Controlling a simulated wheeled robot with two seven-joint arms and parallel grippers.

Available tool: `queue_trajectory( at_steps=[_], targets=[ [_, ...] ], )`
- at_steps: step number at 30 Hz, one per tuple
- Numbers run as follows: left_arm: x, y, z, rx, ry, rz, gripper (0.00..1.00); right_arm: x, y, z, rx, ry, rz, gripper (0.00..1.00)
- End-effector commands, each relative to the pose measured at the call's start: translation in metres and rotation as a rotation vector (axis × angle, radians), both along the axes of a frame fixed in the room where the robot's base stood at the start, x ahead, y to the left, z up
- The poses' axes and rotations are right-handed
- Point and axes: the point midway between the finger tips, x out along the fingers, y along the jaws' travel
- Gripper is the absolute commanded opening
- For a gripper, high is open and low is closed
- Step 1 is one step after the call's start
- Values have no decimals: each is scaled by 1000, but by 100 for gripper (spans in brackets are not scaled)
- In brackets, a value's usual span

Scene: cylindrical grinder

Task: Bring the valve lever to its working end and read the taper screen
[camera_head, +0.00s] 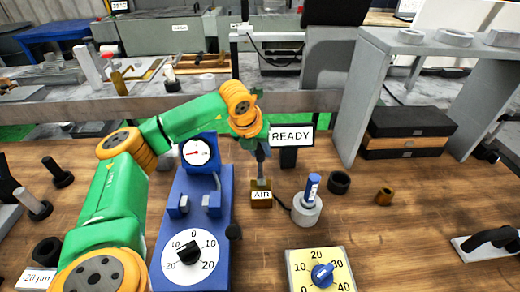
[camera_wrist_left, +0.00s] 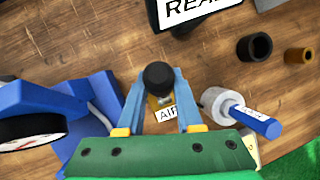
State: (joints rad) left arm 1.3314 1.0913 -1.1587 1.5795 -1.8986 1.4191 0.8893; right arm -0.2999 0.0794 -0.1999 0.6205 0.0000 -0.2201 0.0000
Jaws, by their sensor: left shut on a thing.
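The valve is a small brass block marked AIR (camera_head: 261,195) on the wooden bench, right of the blue gauge stand. In the left wrist view its black-knobbed lever (camera_wrist_left: 159,77) is between the fingertips of my left gripper (camera_wrist_left: 158,86), which is shut on it. In the head view my left gripper (camera_head: 261,155) points down just above the block and hides most of the lever. The screen (camera_head: 291,137) behind the valve reads READY; the left wrist view shows only part of it (camera_wrist_left: 190,8). My right gripper is not in view.
The blue stand (camera_head: 172,215) carries a round gauge (camera_head: 197,152) and a dial. A white round base (camera_head: 306,210) holds a blue-handled piece close right of the valve. A yellow dial plate (camera_head: 297,262) lies in front. Dark and brass rings stand farther right, with clear bench around them.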

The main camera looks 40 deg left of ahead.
Motion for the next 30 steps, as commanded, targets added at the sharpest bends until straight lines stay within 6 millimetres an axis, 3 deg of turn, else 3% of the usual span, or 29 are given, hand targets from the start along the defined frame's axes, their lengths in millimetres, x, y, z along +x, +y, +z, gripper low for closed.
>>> queue_trajectory(
  at_steps=[23,30],
  targets=[
    [1,0,1,2,-6,0,0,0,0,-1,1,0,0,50],
    [-3,-3,-3,43,-56,-3,0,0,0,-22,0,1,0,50]
  ],
)
